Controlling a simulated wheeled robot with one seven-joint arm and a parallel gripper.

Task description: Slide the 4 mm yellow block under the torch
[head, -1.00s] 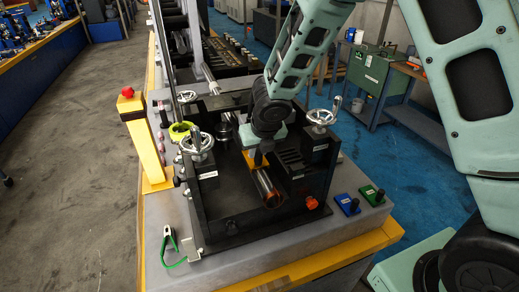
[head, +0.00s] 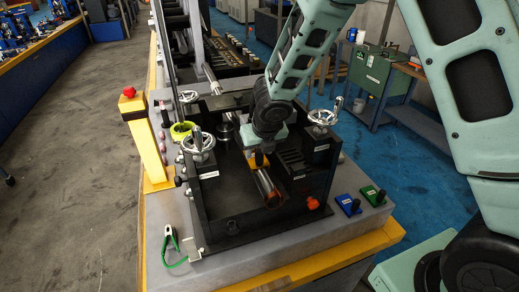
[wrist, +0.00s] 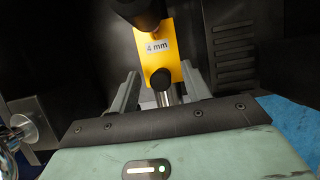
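The yellow block (wrist: 170,55), labelled 4 mm, shows in the wrist view, with a black knob (wrist: 160,79) and a metal stem at its near end. A dark cylinder (wrist: 140,11) overlaps its far end; I cannot tell whether this is the torch. My gripper (wrist: 160,75) has its two grey fingers apart, one on each side of the knob, with visible gaps. In the head view the block (head: 259,160) shows as a small yellow patch below my gripper (head: 265,148), beside a copper-coloured tube (head: 268,187). My wrist hides much of this spot.
A black open-topped frame surrounds the work area, with handwheels (head: 198,145) and (head: 323,118) on both sides. A slotted black rack (wrist: 235,50) stands right of the block.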

